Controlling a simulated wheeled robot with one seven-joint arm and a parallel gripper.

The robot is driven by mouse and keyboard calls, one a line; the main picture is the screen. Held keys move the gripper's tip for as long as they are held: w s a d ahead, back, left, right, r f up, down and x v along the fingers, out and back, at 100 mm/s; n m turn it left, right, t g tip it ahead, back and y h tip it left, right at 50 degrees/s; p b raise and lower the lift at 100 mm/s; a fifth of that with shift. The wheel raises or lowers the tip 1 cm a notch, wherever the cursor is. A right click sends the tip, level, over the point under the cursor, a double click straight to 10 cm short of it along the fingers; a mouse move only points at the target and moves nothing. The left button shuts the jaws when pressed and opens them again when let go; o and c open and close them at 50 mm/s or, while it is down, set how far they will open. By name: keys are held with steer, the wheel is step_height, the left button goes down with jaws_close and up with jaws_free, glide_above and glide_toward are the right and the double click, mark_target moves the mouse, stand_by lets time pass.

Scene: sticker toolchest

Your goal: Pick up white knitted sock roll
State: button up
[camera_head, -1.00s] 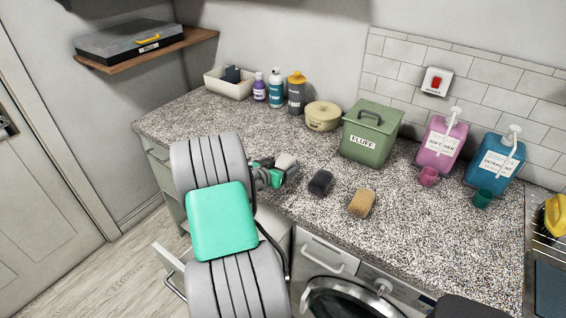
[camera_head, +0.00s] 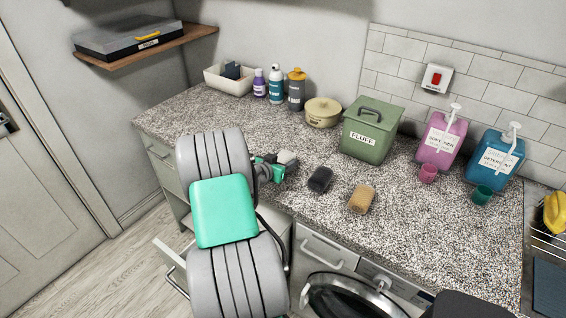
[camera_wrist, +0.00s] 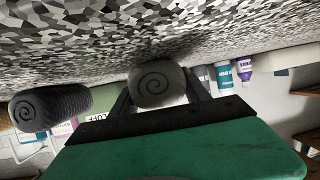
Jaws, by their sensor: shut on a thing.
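The white knitted sock roll (camera_head: 286,157) is at the tip of my gripper (camera_head: 274,166), over the left part of the counter in the head view. In the wrist view the roll (camera_wrist: 157,86) shows its spiral end and looks grey in shadow. It sits between the two dark fingers of my gripper (camera_wrist: 160,98), which is shut on it. The wrist view appears upside down, with the counter at the top. Whether the roll touches the counter is hard to tell.
A dark sock roll (camera_head: 320,179) and a tan roll (camera_head: 361,198) lie to the right on the speckled counter (camera_head: 420,235).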

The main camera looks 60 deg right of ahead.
steer(key=shift+c, duration=1.3)
steer(key=shift+r, duration=0.1)
